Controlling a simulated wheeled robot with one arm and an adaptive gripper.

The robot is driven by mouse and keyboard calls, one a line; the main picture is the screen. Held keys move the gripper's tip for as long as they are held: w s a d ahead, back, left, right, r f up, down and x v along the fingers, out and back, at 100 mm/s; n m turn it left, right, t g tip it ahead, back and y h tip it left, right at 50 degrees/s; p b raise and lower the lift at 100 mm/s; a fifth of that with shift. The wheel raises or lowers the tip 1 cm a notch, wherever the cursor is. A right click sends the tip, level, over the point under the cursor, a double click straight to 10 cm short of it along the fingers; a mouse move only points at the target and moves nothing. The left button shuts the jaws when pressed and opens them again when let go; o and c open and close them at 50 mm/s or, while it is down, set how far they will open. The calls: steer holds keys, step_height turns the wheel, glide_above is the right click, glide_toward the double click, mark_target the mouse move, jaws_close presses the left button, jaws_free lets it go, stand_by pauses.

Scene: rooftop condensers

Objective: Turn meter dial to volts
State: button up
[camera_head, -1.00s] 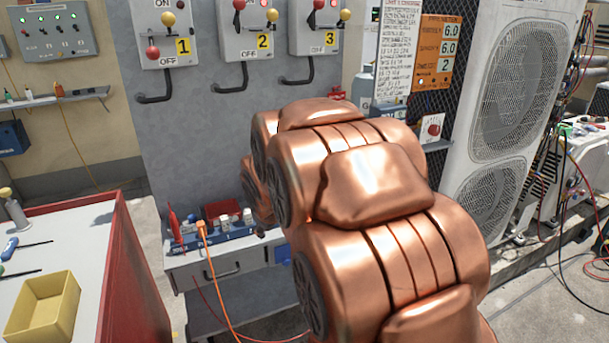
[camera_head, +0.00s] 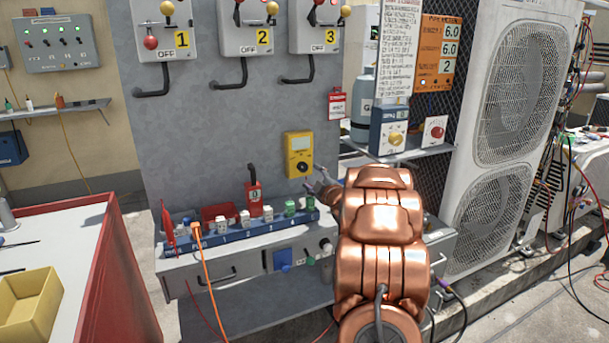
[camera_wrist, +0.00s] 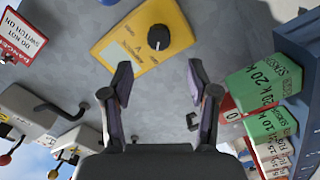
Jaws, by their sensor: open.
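The yellow meter (camera_head: 299,153) is mounted upright on the grey panel, and its face shows a display and a round black dial (camera_head: 302,168). In the wrist view the meter (camera_wrist: 125,45) appears rotated, and its black dial (camera_wrist: 158,37) has a pale pointer mark. Small letters around the dial are too small to read surely. My gripper (camera_head: 322,184) is open and empty, just below and right of the meter. In the wrist view my gripper's fingers (camera_wrist: 158,80) are spread with the dial beyond the gap between them, not touching it.
Numbered switch boxes (camera_head: 243,28) hang above. A red sign (camera_head: 337,104) is to the right. A shelf with a knob box (camera_head: 392,138) stands further right.

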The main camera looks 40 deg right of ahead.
mark_target(304, 168)
steer(key=shift+p+x, duration=0.5)
steer(key=shift+x, duration=3.4)
steer(key=shift+d, duration=0.2)
steer(key=shift+c, duration=0.5)
jaws_close()
steer(key=shift+r+p, duration=0.1)
steer(key=shift+p, duration=0.2)
steer(key=m+p, duration=0.4)
steer(key=shift+r, duration=0.2)
steer(key=m+p, duration=0.3)
steer(key=m, duration=0.1)
steer(key=shift+s+f, duration=0.1)
steer(key=shift+f, duration=0.05)
steer(key=shift+m, duration=0.4)
